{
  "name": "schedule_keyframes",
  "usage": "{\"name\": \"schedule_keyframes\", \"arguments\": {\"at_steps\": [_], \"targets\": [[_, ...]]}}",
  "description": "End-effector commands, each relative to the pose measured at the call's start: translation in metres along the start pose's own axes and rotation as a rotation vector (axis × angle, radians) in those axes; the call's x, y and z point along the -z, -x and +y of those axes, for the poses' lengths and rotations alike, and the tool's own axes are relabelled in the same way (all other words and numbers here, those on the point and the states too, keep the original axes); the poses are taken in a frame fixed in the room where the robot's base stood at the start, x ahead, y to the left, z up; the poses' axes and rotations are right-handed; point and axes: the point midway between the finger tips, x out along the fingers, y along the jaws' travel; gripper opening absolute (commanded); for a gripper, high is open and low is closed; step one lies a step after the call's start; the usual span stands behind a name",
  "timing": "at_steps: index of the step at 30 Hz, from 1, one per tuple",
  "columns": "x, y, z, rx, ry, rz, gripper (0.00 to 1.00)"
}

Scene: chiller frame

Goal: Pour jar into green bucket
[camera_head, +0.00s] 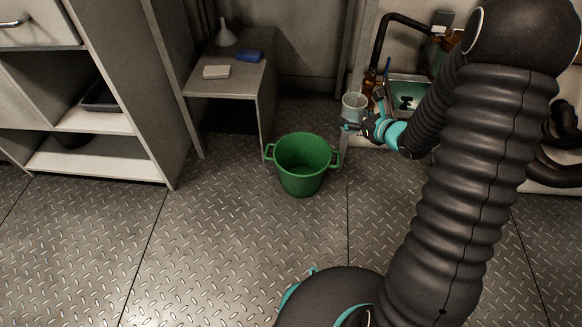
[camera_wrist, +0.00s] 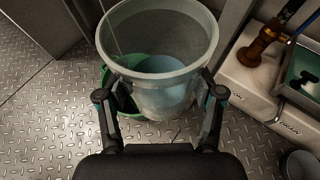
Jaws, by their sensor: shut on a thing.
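The jar (camera_head: 354,107) is a pale translucent cup-like vessel, held upright or nearly so. It fills the upper middle of the wrist view (camera_wrist: 158,50), with something pale blue showing inside or through it. My gripper (camera_head: 362,126) is shut on the jar, one finger on each side, as the wrist view shows (camera_wrist: 160,98). The green bucket (camera_head: 302,168) stands on the floor, left of and lower than the jar in the head view. In the wrist view the bucket (camera_wrist: 108,82) is mostly hidden behind the jar.
A small grey table (camera_head: 232,90) behind the bucket holds a white funnel (camera_head: 225,35), a blue item (camera_head: 249,56) and a white block (camera_head: 216,72). A shelf unit (camera_head: 105,160) stands left. A pale ledge with a brass valve and green tray (camera_head: 406,95) is at right.

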Motion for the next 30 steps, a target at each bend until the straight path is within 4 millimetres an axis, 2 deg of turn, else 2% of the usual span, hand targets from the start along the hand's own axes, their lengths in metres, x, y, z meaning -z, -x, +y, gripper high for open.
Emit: {"name": "schedule_keyframes", "arguments": {"at_steps": [1, 6, 10, 15, 21, 30], "targets": [[0.021, -0.022, 0.015, -0.067, 0.028, 0.003, 0.21], [0.062, -0.070, 0.068, -0.290, 0.123, -0.002, 0.21], [0.094, -0.098, 0.113, -0.458, 0.185, -0.007, 0.21], [0.125, -0.117, 0.156, -0.621, 0.242, -0.013, 0.21], [0.141, -0.124, 0.178, -0.707, 0.270, -0.017, 0.21], [0.141, -0.124, 0.180, -0.714, 0.272, -0.017, 0.21]]}}
